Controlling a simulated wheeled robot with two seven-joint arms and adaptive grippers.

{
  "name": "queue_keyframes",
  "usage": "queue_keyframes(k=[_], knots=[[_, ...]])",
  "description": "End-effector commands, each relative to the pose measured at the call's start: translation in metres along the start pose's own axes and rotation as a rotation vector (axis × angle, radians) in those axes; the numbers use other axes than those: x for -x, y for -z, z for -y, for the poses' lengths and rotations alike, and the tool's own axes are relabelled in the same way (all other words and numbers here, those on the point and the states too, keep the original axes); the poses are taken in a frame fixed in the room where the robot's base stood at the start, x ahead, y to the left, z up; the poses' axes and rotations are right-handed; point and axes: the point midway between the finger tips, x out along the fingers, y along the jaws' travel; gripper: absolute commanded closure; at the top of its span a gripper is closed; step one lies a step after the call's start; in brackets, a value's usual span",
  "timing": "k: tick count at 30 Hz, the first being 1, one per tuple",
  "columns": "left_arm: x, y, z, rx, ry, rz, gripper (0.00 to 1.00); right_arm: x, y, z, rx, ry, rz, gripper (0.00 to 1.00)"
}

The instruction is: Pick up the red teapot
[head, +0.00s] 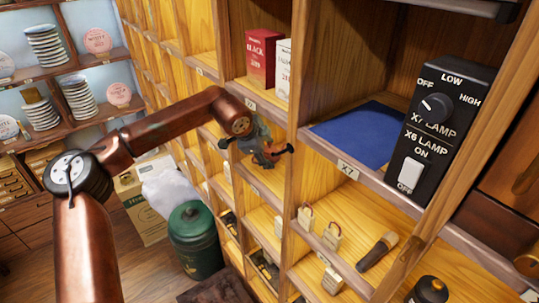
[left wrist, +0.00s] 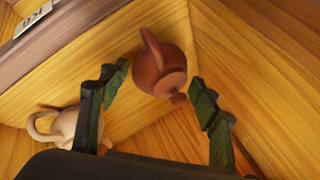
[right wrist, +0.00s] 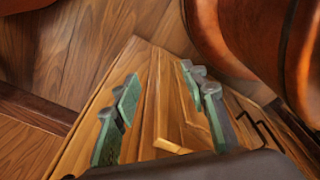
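The red teapot (left wrist: 160,68) is a small reddish-brown pot on a wooden shelf, with its handle toward the top of the left wrist view. In the head view it shows partly (head: 273,157), mostly covered by my gripper. My left gripper (left wrist: 161,92) is open, one finger on each side of the teapot's lower part in the picture; I cannot tell whether either finger touches it. A pale teapot (left wrist: 63,124) is beside the left finger, partly hidden behind it. My right gripper (right wrist: 165,88) is open and empty, away from the shelf compartment.
Shelf dividers enclose the compartment. Above it stand a red box (head: 262,58) and a white box (head: 283,70). To the right are a blue cloth (head: 362,132) and a black lamp switch box (head: 440,128).

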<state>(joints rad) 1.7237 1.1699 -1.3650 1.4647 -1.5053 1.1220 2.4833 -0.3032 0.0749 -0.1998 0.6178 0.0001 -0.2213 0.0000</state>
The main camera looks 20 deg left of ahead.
Motion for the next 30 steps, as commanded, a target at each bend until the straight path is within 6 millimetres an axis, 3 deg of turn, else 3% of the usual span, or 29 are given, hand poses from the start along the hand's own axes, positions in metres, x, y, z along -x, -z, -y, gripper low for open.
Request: queue_keyframes(k=[15, 24, 30], knots=[[0.001, 0.000, 0.000, 0.000, 0.001, -0.001, 0.79, 0.000, 0.006, -0.007, 0.005, -0.007, -0.009, 0.60], [0.002, 0.001, 0.002, 0.000, 0.002, -0.002, 0.79, -0.001, 0.003, -0.007, 0.004, -0.007, -0.005, 0.60], [0.014, 0.004, 0.006, 0.001, 0.002, -0.002, 0.79, -0.011, 0.001, -0.007, 0.004, -0.007, -0.003, 0.60]])
